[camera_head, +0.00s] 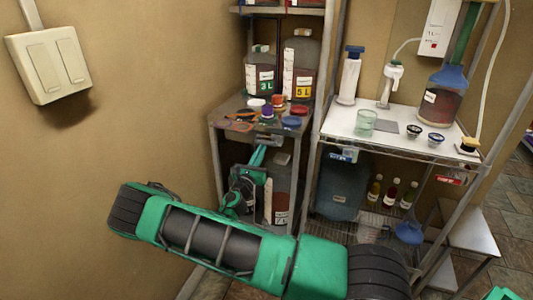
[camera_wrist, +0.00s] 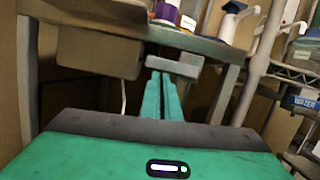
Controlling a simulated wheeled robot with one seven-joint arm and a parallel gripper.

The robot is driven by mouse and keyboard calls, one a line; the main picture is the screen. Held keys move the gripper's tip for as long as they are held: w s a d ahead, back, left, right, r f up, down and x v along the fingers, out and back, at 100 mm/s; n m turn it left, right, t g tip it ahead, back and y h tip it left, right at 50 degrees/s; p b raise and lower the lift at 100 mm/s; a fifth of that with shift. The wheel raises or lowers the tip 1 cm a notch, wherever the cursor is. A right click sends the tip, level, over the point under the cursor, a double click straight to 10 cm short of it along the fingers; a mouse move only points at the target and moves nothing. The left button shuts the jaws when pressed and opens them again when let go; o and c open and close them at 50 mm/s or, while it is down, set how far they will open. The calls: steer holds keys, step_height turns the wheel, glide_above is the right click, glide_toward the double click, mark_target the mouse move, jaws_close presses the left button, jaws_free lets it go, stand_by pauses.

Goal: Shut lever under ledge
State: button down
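A grey lever (camera_wrist: 175,67) is under the ledge (camera_wrist: 225,47) of the left shelf unit, just right of a brown-grey box (camera_wrist: 98,53) fixed below the same ledge. In the head view the ledge (camera_head: 232,127) is the upper surface of the left unit, and the lever is too small to make out clearly. My gripper (camera_wrist: 161,78) points in beneath the ledge, its green fingers together with only a thin dark line between them. The fingertips are at the lever's lower left; I cannot tell whether they touch it. In the head view my gripper (camera_head: 258,154) is below the ledge front.
Two jugs (camera_head: 260,82) (camera_head: 299,75) and several small caps stand on the ledge. A large bottle (camera_head: 281,190) stands below it. Metal posts (camera_head: 309,165) separate it from the right-hand shelf (camera_head: 380,133), which holds glassware. The wall (camera_head: 130,130) is on the left.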

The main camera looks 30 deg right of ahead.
steer(key=shift+w+r, duration=0.1)
steer(key=shift+r, duration=0.4)
steer(key=s+a+f, duration=0.6)
steer(key=a+f, duration=0.1)
steer(key=shift+a+f, duration=0.25)
steer(key=shift+a, duration=0.15)
steer(key=s+d+r+m+g+y, duration=0.2)
steer(key=s+d+r+m+g, duration=0.1)
steer(key=s+d+m+g, duration=0.55)
steer(key=s+d+r+m+g+y, duration=0.25)
steer(key=s+d+m+g, duration=0.4)
steer(key=s+m, duration=0.35)
steer(key=s+a+r+m+y, duration=0.4)
steer(key=s+r+m, duration=0.1)
steer(key=s, duration=0.2)
steer(key=s+a+r+m+t+y, duration=0.1)
steer(key=s+a+r+m+y, duration=0.2)
steer(key=s, duration=0.5)
steer(key=s+a+r+m+t+y, duration=0.1)
steer(key=s+a+r+m+y, duration=0.3)
steer(key=s+a+r+m, duration=0.1)
step_height(320, 180, up, 3)
steer(key=s+m, duration=0.1)
steer(key=s, duration=0.1)
steer(key=shift+s+f+m+y, duration=0.2)
steer(key=shift+s+m+y, duration=0.15)
